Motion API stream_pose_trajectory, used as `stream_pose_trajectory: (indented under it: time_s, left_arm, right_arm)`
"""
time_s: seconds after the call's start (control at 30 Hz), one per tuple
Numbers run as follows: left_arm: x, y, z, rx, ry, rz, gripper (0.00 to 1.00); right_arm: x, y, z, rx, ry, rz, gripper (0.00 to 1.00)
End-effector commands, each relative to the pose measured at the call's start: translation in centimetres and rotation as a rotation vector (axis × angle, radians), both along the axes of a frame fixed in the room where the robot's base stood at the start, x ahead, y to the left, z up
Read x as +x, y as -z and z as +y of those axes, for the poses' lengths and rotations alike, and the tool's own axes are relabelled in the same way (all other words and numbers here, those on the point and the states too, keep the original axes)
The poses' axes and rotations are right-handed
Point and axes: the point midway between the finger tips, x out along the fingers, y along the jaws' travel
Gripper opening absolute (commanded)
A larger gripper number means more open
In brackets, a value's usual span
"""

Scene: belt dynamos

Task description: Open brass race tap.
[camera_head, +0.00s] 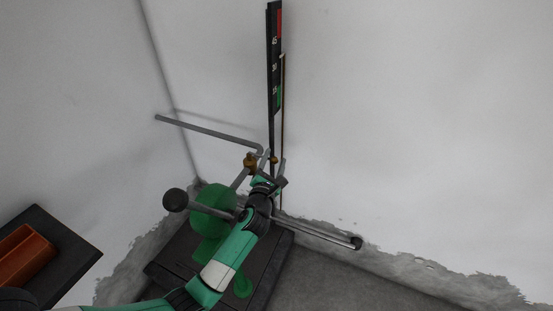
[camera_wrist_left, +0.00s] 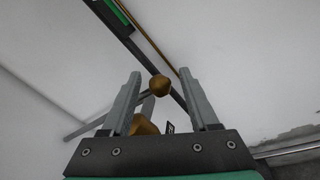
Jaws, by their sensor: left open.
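The brass race tap (camera_head: 250,162) sits on a grey pipe near the corner of the walls. A small brass knob (camera_head: 273,159) shows just right of it. In the left wrist view the round brass knob (camera_wrist_left: 159,87) appears between the two grey fingers, and a larger brass part (camera_wrist_left: 145,126) is partly hidden behind the gripper's base. My left gripper (camera_head: 273,168) is open at the tap, its fingers (camera_wrist_left: 160,76) spread with a gap on each side of the knob. I cannot tell whether it touches the tap. My right gripper is not in view.
A black gauge board (camera_head: 273,60) with numbers rises behind the tap. A grey pipe (camera_head: 205,132) runs left. An orange-red tray (camera_head: 22,252) lies on a dark shelf at lower left.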

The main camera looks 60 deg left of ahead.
Motion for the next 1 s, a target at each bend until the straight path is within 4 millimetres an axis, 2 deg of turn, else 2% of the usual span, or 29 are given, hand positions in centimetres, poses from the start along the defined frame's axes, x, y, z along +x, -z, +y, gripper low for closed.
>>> stream_pose_trajectory:
  time_s: [0.03,0.2,0.5,0.83,1.0]
  left_arm:
    - [0.6,0.4,0.8,-0.001,-0.003,-0.002,0.61]
    - [1.9,0.1,2.1,0.000,0.000,-0.002,0.61]
    - [2.1,0.0,2.3,-0.001,0.000,-0.001,0.59]
    - [2.1,0.1,2.3,-0.002,0.000,0.001,0.00]
    - [2.1,0.2,2.3,-0.004,-0.001,0.002,0.00]
  right_arm:
    - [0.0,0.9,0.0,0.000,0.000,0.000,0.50]
    - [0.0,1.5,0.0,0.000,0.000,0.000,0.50]
    - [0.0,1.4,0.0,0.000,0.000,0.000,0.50]
    - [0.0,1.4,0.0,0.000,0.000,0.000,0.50]
    - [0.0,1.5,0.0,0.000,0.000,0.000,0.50]
